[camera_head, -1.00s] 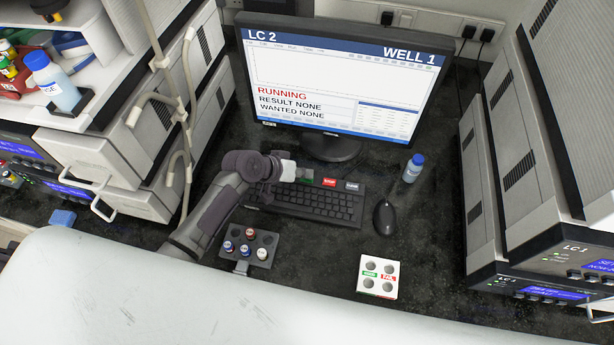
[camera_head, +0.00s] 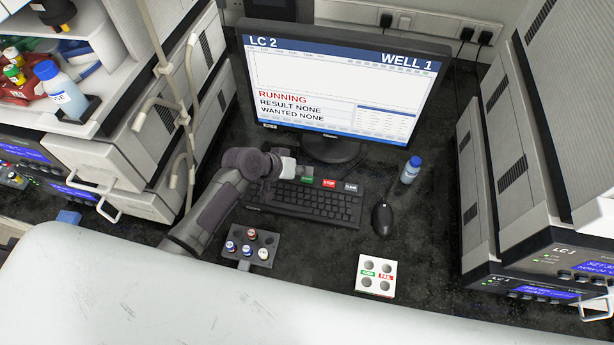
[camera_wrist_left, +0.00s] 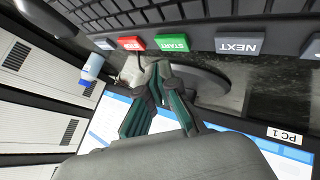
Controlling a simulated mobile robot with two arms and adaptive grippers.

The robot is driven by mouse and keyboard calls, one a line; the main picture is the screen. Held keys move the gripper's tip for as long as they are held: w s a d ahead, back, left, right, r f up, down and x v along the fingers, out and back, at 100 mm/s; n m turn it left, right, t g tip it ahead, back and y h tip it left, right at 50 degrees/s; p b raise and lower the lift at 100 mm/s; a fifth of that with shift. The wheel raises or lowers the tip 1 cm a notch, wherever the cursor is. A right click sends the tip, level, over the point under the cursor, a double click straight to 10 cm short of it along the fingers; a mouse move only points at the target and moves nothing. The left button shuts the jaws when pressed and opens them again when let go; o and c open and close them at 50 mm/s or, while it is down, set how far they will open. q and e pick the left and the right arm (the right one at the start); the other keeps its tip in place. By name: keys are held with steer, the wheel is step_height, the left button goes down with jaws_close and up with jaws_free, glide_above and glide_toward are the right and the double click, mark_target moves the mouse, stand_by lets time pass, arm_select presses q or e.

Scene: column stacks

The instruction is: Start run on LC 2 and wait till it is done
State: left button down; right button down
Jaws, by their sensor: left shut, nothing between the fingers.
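The monitor (camera_head: 340,75) reads LC 2, WELL 1, RUNNING in red, RESULT NONE and WANTED NONE; its plot area is blank. Below it, the keyboard (camera_head: 318,206) has a row of keys at its far edge. The green START key (camera_wrist_left: 172,43), red STOP key (camera_wrist_left: 130,43) and grey NEXT key (camera_wrist_left: 240,43) show in the left wrist view. My left gripper (camera_head: 284,167) is shut and empty by the green key's left side. In the wrist view its fingertips (camera_wrist_left: 158,72) are close to START; I cannot tell whether they touch it. My right gripper is not in view.
A dark rack (camera_head: 266,255) with several vials stands before the keyboard. A white GOOD/FAIL holder (camera_head: 376,276) is empty. A mouse (camera_head: 382,219) and a blue-capped bottle (camera_head: 411,169) stand right of the keyboard. Instrument stacks (camera_head: 500,190) bound the bench at both sides.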

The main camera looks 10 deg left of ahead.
mark_target(305, 180)
arm_select(q)
steer(key=shift+r+p, duration=1.95)
steer(key=shift+r, duration=0.35)
steer(key=shift+f, duration=0.1)
